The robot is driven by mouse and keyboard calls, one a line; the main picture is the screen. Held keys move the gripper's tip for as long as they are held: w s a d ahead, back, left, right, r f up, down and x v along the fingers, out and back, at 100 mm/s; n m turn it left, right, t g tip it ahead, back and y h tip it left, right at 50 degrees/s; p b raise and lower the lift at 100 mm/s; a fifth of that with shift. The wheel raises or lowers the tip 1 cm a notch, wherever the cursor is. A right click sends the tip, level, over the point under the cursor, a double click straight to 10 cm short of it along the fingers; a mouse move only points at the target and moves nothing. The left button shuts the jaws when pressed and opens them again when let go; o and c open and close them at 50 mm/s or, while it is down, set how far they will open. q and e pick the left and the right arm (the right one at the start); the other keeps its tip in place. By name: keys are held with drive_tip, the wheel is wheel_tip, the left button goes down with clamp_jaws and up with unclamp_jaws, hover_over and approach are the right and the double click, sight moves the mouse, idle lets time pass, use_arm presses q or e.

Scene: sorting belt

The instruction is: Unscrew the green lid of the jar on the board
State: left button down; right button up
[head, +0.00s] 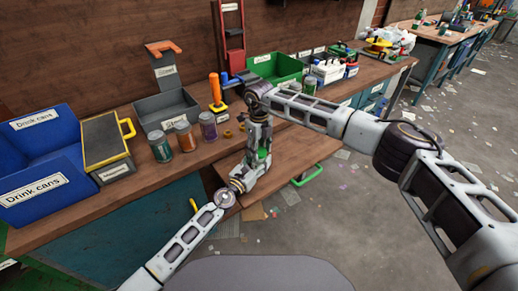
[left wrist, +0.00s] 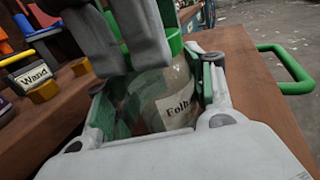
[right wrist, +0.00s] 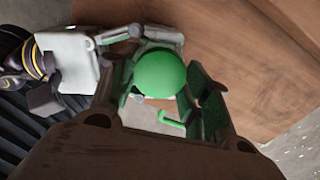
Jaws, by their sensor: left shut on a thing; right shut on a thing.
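The jar is clear with a white label and stands upright on the wooden board (head: 298,152). In the left wrist view the jar (left wrist: 152,108) sits between the fingers of my left gripper (left wrist: 160,100), which is shut on its body. The green lid (right wrist: 160,74) is on top of the jar and shows as a round cap in the right wrist view. My right gripper (right wrist: 158,98) is shut on the lid from above, a finger on each side. In the head view my grippers largely hide the jar, and a little green lid (head: 263,154) shows.
A green crate (head: 275,68) stands behind. A green handle (head: 308,176) sticks out from the board's right edge.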

sight(259, 151)
drive_tip(key=n, duration=0.4)
drive_tip(key=shift+n, duration=0.4)
drive_tip(key=n, duration=0.4)
drive_tip(key=shift+n, duration=0.3)
drive_tip(key=n, duration=0.4)
drive_tip(key=shift+n, duration=0.3)
drive_tip(key=n, duration=0.5)
drive_tip(key=shift+r, duration=1.25)
idle(0.5)
drive_tip(key=shift+r, duration=1.9)
